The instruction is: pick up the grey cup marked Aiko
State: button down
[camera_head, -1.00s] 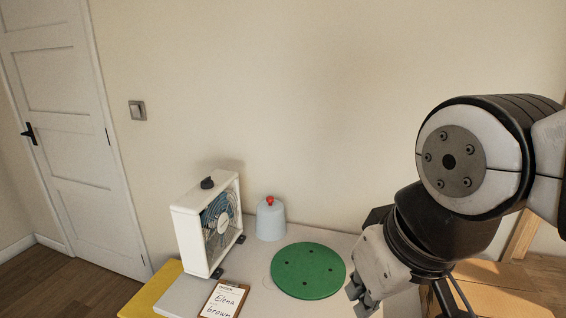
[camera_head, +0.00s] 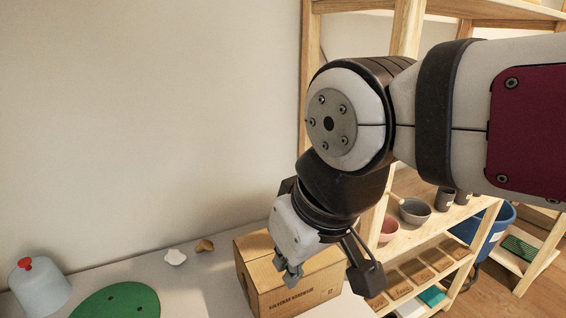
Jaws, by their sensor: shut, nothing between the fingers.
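My gripper (camera_head: 288,273) hangs in front of a cardboard box in the head view, its fingers shut with nothing between them. Dark grey cups (camera_head: 445,199) stand on the wooden shelf at the right, partly hidden by my arm. Any name on them is too small to read, so I cannot tell whether one is marked Aiko. The gripper is well to the left of these cups and apart from them.
A cardboard box (camera_head: 310,289) stands on the table behind my gripper. A grey bowl (camera_head: 414,211) and a pink bowl (camera_head: 388,229) share the wooden shelf (camera_head: 440,222). A blue bucket (camera_head: 489,226) is beyond it. A green disc (camera_head: 118,301) lies at the left.

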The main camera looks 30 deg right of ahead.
aim_at(445, 197)
jog(key=z, duration=1.7)
jog(key=i+l, duration=0.1)
jog(key=l, duration=0.15)
jog(key=i+l+u, duration=0.15)
jog(key=l, duration=0.15)
jog(key=i+l, duration=0.1)
jog(key=l, duration=0.15)
jog(key=u, duration=0.05)
